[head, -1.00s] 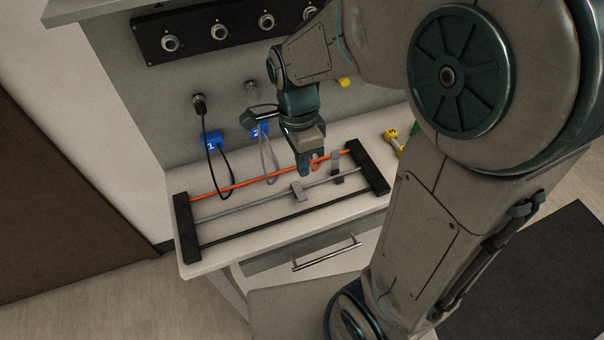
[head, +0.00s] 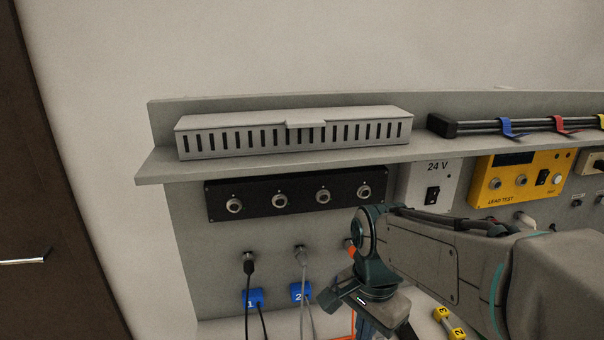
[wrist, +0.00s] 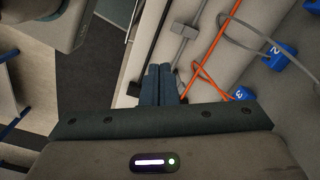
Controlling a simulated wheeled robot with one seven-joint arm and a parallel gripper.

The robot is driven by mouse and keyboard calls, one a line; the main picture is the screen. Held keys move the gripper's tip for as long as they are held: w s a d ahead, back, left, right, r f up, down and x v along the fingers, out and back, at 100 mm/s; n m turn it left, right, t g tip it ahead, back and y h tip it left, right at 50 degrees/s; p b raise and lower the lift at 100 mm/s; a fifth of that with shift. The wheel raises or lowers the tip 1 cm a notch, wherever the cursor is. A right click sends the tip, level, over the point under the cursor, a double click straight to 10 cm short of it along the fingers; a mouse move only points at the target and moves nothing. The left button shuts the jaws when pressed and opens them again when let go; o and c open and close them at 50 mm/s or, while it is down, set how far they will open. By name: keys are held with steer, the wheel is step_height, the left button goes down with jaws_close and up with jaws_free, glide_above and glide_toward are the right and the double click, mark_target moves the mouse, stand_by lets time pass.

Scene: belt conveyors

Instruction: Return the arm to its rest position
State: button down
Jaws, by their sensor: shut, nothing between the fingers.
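My gripper (wrist: 159,70) is shut and empty in the wrist view, its two dark fingers side by side. In the head view the wrist and the top of my gripper (head: 372,318) show at the bottom centre, in front of the grey panel. The fingertips are cut off there. My forearm comes in from the right. In the wrist view an orange cable (wrist: 218,38) runs to the right of the fingers, apart from them.
Black (head: 248,268) and grey (head: 302,258) plugs with blue tags hang left of my wrist. A black socket strip (head: 258,199) and a shelf (head: 160,170) with a slotted duct (head: 240,137) are above. A yellow tester (head: 515,180) is at right. Yellow number tags (head: 442,313) lie nearby.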

steer(key=s+d+n+t, duration=0.3)
steer(key=s+d+n, duration=0.1)
steer(key=n, duration=0.6)
steer(key=shift+s+d+n, duration=0.15)
steer(key=shift+s+n, duration=0.05)
steer(key=shift+n, duration=0.1)
steer(key=shift+r, duration=0.1)
steer(key=shift+s, duration=0.1)
stand_by(0.4)
